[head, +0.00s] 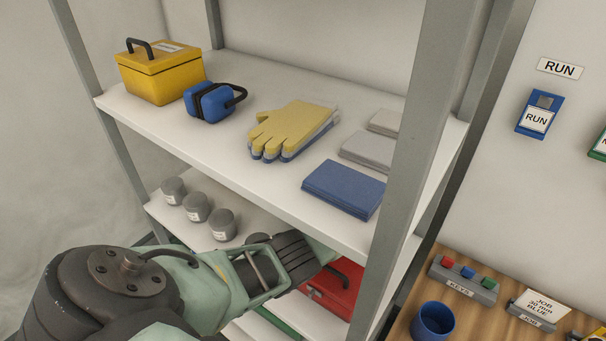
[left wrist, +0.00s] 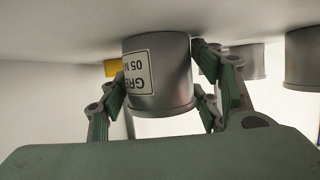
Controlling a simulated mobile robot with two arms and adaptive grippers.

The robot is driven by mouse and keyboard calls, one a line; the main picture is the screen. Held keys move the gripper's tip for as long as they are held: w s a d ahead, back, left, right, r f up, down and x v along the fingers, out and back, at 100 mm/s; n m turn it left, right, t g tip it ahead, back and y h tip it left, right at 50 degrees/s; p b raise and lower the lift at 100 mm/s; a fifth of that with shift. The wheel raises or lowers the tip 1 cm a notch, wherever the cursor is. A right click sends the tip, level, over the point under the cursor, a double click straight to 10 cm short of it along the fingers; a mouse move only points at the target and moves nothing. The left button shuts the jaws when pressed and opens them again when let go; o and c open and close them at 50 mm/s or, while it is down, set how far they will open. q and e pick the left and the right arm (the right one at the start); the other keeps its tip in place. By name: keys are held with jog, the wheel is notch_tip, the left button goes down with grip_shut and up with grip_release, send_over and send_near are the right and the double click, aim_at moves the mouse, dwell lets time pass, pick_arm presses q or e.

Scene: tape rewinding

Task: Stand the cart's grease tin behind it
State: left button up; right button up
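My left gripper (head: 285,258) reaches under the upper shelf; its fingertips are hidden in the head view. In the left wrist view, which is upside down, it is shut on a grey grease tin (left wrist: 160,75), one finger on each side. The tin's white label reads "GRE..." and "05 M". The tin is upright relative to the shelf; I cannot tell whether its base touches it. The held tin is hidden in the head view. No cart can be made out. My right gripper is not in view.
Three grey tins (head: 195,207) stand in a row on the middle shelf, left of my gripper. The upper shelf (head: 245,185) and a grey post (head: 402,150) hem in the arm. A red box (head: 335,290) sits below. A blue cup (head: 433,321) stands on the wooden bench.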

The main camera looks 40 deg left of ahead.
pick_arm(q)
jog(key=shift+o, duration=0.9)
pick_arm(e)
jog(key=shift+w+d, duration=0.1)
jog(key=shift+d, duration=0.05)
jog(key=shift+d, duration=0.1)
pick_arm(q)
jog(key=shift+r, duration=0.1)
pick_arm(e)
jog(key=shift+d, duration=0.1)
pick_arm(q)
jog(key=shift+r+p, duration=0.3)
jog(key=b+v, duration=0.1)
jog(key=v, duration=0.6)
jog(key=b+v, duration=0.1)
jog(key=v, duration=0.2)
jog(key=shift+d+f+b, duration=0.15)
jog(key=shift+d+b, duration=0.2)
jog(key=shift+d, duration=0.1)
jog(key=shift+w+d+r, duration=0.1)
jog(key=shift+d+r, duration=0.2)
jog(key=shift+d, duration=0.15)
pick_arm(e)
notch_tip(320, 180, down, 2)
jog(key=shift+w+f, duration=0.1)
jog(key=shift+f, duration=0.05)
